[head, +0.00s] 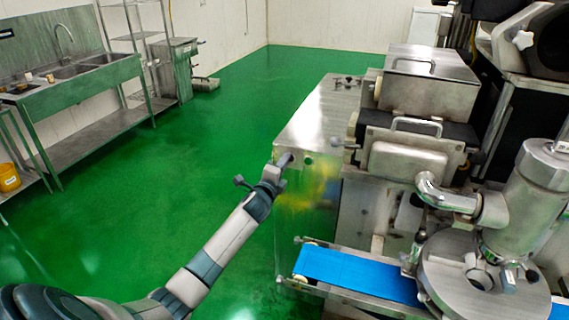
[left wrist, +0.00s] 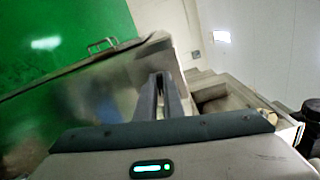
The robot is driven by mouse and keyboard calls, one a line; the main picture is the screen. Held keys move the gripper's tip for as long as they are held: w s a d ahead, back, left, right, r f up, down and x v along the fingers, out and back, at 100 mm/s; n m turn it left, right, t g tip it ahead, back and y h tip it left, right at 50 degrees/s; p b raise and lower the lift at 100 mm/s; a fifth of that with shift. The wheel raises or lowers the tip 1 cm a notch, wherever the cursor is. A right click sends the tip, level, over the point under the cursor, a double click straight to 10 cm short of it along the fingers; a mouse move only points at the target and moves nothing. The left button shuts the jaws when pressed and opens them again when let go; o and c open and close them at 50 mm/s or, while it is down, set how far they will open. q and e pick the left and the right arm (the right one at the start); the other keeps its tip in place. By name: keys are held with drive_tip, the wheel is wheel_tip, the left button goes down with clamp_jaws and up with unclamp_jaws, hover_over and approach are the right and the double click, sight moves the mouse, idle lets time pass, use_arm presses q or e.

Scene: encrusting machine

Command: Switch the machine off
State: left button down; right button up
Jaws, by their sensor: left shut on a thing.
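The encrusting machine (head: 320,112) is a large steel machine at the right of the head view, with a blue conveyor belt (head: 356,275) at its front. My left gripper (head: 285,160) is at the upper left of the machine's front panel, just below the top edge. In the left wrist view, its fingers (left wrist: 160,88) are close together against the steel panel. They are shut on a small part there, seemingly the switch, which the fingers hide. A small round knob or button (head: 307,160) shows just right of the gripper. My right gripper is not in view.
Green floor (head: 200,150) lies open left of the machine. A steel sink bench (head: 85,75) and a rack stand along the left wall, with a yellow bucket (head: 9,178) at the far left. A steel hopper and pipe (head: 505,205) stand at the right.

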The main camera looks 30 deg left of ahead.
use_arm(q)
drive_tip(key=n, duration=1)
drive_tip(key=shift+d+f+b, duration=0.1)
drive_tip(key=shift+f+b, duration=0.25)
drive_tip(key=shift+f, duration=0.05)
drive_tip(key=c, duration=1.9)
unclamp_jaws()
drive_tip(key=shift+o, duration=0.2)
drive_tip(key=shift+s, duration=0.15)
drive_tip(key=b+v, duration=0.4)
drive_tip(key=v, duration=1.3)
drive_tip(key=shift+b, duration=0.3)
